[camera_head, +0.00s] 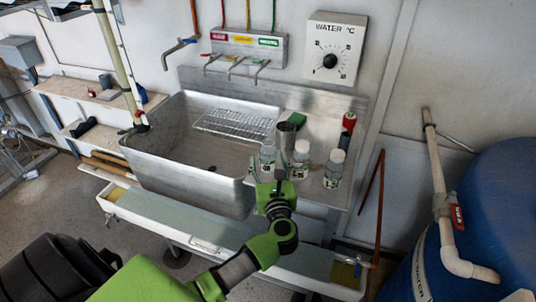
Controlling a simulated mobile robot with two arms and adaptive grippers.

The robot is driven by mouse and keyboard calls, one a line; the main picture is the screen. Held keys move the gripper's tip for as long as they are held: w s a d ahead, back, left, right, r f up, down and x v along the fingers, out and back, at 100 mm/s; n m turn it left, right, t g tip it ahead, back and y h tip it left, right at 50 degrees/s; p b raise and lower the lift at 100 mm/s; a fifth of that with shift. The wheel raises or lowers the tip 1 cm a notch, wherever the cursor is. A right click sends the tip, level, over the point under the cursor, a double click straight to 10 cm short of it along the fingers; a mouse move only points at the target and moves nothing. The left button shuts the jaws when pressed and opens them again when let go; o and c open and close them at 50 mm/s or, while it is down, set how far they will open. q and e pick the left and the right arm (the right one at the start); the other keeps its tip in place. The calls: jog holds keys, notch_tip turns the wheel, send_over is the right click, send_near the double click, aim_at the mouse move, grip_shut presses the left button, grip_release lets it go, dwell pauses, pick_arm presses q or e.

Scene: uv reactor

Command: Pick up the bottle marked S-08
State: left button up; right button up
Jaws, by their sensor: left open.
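Several small clear bottles with white caps and labels stand on the steel counter right of the sink: a left bottle (267,157), a middle bottle (301,158) and a right bottle (334,170). The label print is too small to read, so I cannot tell which one is S-08. My left gripper (270,175) is open and empty at the counter's front edge, just in front of the left and middle bottles. It partly hides their lower parts. My right gripper is not in view.
A dark metal cup (285,138) stands behind the bottles. A red-topped item (348,123) is at the back right. The deep sink (185,160) with a wire rack (235,124) lies left. A blue barrel (500,200) stands far right.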

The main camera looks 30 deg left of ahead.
pick_arm(q)
jog(key=shift+x, duration=1.45)
jog(key=shift+d+f, duration=0.1)
jog(key=c, duration=1.1)
